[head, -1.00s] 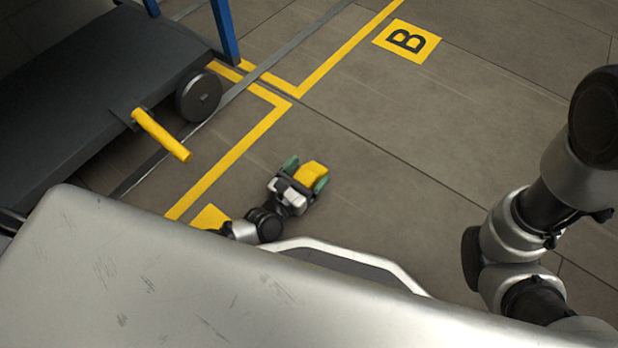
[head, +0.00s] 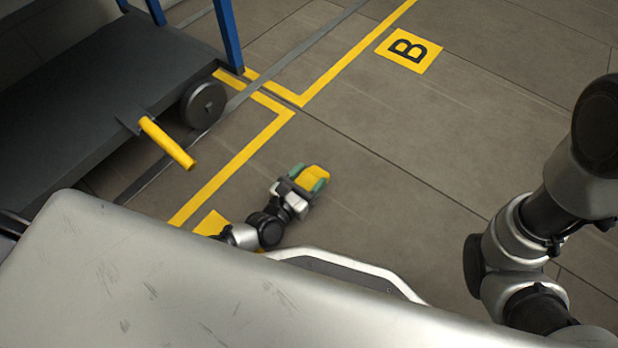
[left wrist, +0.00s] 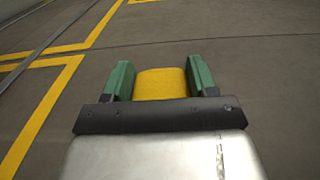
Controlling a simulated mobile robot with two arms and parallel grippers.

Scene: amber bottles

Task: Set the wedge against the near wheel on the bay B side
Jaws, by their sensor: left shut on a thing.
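My left gripper (head: 307,179) is shut on a yellow wedge (head: 314,174), low over the grey floor in the head view. The wedge (left wrist: 161,84) also shows between the green fingers in the left wrist view; its underside is hidden. The wheel (head: 203,103) is dark and round, under the near corner of a dark cart (head: 90,100), up and left of the gripper. The wedge is well apart from it. A yellow floor mark with a black B (head: 408,48) lies at the upper right. My right arm is at the right edge; its gripper is out of view.
A yellow bar (head: 166,143) sticks out from the cart beside the wheel. Yellow lines (head: 240,162) and a grey strip (head: 272,73) run along the floor. Blue posts (head: 228,35) rise from the cart.

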